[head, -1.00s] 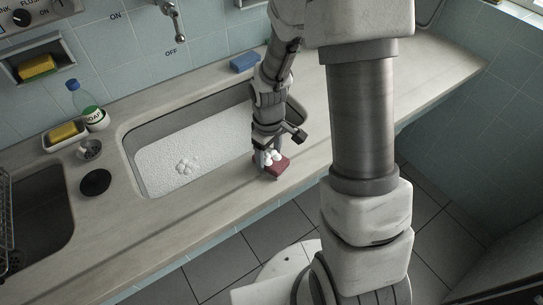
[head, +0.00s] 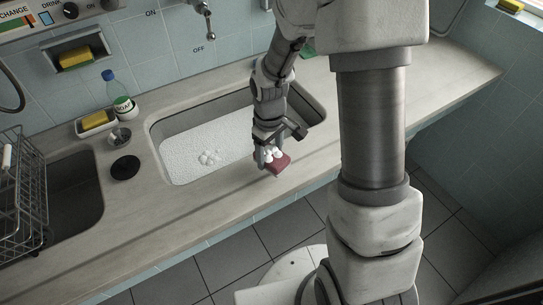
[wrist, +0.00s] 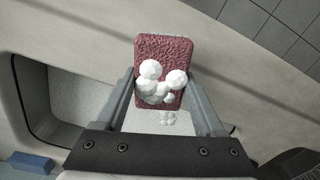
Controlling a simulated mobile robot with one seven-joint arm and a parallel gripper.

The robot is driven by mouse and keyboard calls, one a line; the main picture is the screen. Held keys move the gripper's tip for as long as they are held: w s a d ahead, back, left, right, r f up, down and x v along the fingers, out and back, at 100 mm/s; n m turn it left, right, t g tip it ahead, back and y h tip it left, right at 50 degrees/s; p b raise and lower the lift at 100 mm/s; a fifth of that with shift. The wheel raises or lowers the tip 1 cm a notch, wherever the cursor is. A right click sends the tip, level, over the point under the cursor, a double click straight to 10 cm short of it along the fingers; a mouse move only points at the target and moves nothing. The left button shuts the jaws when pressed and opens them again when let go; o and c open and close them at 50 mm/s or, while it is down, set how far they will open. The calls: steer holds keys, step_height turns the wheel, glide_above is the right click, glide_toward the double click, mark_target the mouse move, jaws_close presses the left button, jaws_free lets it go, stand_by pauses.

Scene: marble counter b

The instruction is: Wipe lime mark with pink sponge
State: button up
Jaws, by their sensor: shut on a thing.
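My gripper (head: 268,160) is shut on the pink sponge (head: 281,164), a dark pink block, near the front rim of the sink. In the wrist view the sponge (wrist: 164,48) sits between the two fingers (wrist: 161,103), with lumps of white foam on its face. I cannot tell whether the sponge touches the counter. I cannot make out a lime mark in either view; my arm hides part of the counter.
The sink (head: 200,146) holds more foam. To its left are a black disc (head: 125,168), a soap bottle (head: 122,100), a yellow sponge (head: 95,120) in a dish and a wire rack (head: 22,190). A blue sponge (wrist: 30,162) shows in the wrist view. The front counter strip is clear.

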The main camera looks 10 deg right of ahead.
steer(key=shift+r+p, duration=1.65)
steer(key=shift+r, duration=0.9)
